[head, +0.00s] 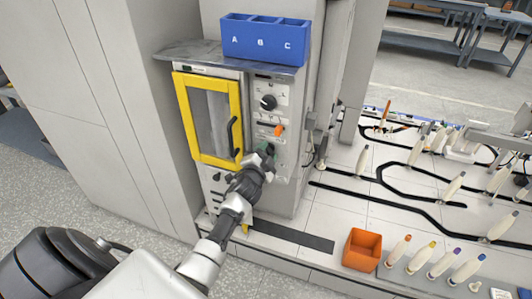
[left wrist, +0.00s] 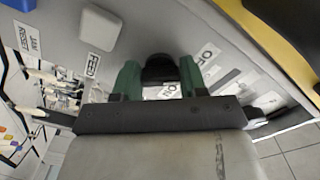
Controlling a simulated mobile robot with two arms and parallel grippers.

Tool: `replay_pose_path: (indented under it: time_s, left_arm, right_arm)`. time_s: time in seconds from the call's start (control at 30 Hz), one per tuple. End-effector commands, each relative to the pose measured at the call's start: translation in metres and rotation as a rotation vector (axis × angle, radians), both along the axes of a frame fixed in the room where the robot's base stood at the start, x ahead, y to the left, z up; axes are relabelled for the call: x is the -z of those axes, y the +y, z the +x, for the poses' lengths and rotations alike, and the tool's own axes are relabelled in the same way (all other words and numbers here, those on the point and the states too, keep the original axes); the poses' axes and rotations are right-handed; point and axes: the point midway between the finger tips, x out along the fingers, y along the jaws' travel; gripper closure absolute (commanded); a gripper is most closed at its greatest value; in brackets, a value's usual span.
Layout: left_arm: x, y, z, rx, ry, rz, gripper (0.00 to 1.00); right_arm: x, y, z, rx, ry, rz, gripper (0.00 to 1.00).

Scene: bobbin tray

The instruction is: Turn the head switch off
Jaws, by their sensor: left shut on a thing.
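The control panel (head: 283,95) is on the front of the grey machine, right of a yellow-framed door (head: 183,118). My left gripper (head: 266,150) is at the panel's lower part, below the orange knob (head: 279,130). In the left wrist view, its green fingers (left wrist: 159,80) are shut on a black switch knob (left wrist: 159,66), one finger on each side. An "OFF"-like label (left wrist: 208,56) and a partly covered "ON"-like label (left wrist: 169,92) are beside the knob. The knob's exact setting cannot be told. In the head view my gripper hides the held knob.
A black dial (head: 268,102) sits higher on the panel. A blue bin marked A, B, C (head: 262,42) stands on the shelf above. An orange box (head: 362,250) and several bobbins (head: 443,262) are at the right.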

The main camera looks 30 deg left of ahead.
Motion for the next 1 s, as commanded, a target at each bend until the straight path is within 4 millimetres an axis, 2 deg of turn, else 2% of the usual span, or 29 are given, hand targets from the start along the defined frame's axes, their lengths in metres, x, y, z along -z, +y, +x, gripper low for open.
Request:
replay_pose_path:
  time_s: [0.67, 0.7, 0.8, 0.87, 1.0]
  left_arm:
    - [0.0018, -0.0007, -0.0002, 0.0, -0.012, -0.067, 0.81]
    - [0.0018, -0.0007, -0.0002, 0.0, -0.013, -0.067, 0.54]
    - [0.0015, -0.0006, -0.0003, 0.0, -0.013, -0.066, 0.39]
    - [0.0013, -0.0005, -0.0002, 0.0, -0.013, -0.065, 0.32]
    - [0.0008, -0.0004, -0.0001, 0.0, -0.014, -0.064, 0.32]
  right_arm:
    - [-0.0005, 0.0002, -0.0001, 0.0, 0.0, 0.0, 0.57]
    - [-0.0005, 0.0001, -0.0001, 0.0, 0.0, 0.0, 0.57]
    - [-0.0005, 0.0002, 0.0, 0.0, 0.0, 0.0, 0.57]
    - [-0.0005, 0.0001, 0.0, 0.0, 0.0, 0.0, 0.57]
    - [-0.0005, 0.0001, 0.0, 0.0, 0.0, 0.0, 0.57]
